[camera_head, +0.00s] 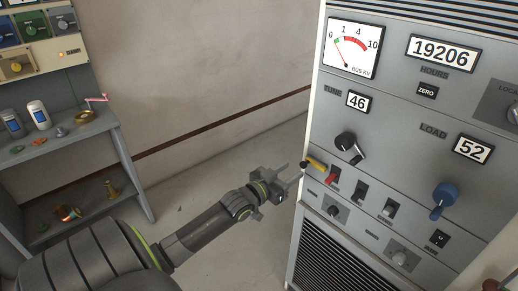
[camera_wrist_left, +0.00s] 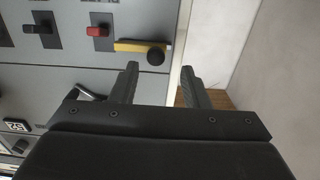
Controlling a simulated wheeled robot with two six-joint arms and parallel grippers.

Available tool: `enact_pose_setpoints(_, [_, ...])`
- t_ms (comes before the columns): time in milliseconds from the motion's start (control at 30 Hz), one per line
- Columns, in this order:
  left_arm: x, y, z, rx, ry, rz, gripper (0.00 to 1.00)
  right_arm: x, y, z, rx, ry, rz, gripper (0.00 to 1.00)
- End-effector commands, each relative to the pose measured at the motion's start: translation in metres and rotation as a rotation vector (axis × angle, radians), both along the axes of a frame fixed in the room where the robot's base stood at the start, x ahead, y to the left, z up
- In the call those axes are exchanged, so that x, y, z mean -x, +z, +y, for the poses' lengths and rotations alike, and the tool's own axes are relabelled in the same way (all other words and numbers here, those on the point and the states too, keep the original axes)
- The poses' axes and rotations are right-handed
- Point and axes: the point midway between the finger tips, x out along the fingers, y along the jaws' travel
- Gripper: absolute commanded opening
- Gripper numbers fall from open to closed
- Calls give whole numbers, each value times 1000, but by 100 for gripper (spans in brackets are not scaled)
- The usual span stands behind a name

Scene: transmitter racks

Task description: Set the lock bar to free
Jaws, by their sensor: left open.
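The lock bar is a short yellow bar (camera_head: 316,164) with a black ball end, at the left edge of the grey rack front, beside a red switch (camera_head: 333,176). In the left wrist view the yellow bar (camera_wrist_left: 128,46) lies crosswise, its black ball (camera_wrist_left: 156,56) towards the rack's edge. My left gripper (camera_head: 293,174) is open and empty, just left of the ball. In the left wrist view the fingers (camera_wrist_left: 159,72) point at the ball, which shows between their tips; I cannot tell whether they touch. My right gripper is out of view.
The rack carries a black TUNE knob (camera_head: 346,142), a blue LOAD knob (camera_head: 444,195), and small switches (camera_head: 361,189) close to the bar. A grey shelf (camera_head: 75,141) with cans and small parts stands at the left. The floor between is clear.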

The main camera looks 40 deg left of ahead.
Motion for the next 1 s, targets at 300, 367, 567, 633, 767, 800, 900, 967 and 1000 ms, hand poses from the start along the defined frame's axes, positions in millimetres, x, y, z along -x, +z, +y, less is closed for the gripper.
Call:
enact_pose_setpoints(300, [59, 6, 6, 2, 2, 5, 42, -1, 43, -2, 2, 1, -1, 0])
enact_pose_setpoints(367, [66, 6, 6, 2, 2, 3, 42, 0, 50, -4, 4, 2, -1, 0])
enact_pose_setpoints(567, [95, 5, 9, 2, 1, 6, 42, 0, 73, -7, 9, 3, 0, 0])
enact_pose_setpoints(633, [108, 4, 10, 2, 2, 6, 42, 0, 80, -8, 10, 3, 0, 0])
enact_pose_setpoints(767, [125, 1, 11, 0, 0, 3, 42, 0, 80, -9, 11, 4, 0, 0])
enact_pose_setpoints(800, [129, 1, 12, 0, 0, 2, 42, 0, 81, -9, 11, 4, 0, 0])
enact_pose_setpoints(900, [135, 1, 12, -1, 1, 0, 42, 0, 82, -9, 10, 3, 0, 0])
enact_pose_setpoints(967, [137, 1, 12, -1, 1, 0, 42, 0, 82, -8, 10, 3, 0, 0])
enact_pose_setpoints(1000, [138, 1, 13, 0, 1, 0, 42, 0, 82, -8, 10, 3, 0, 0])
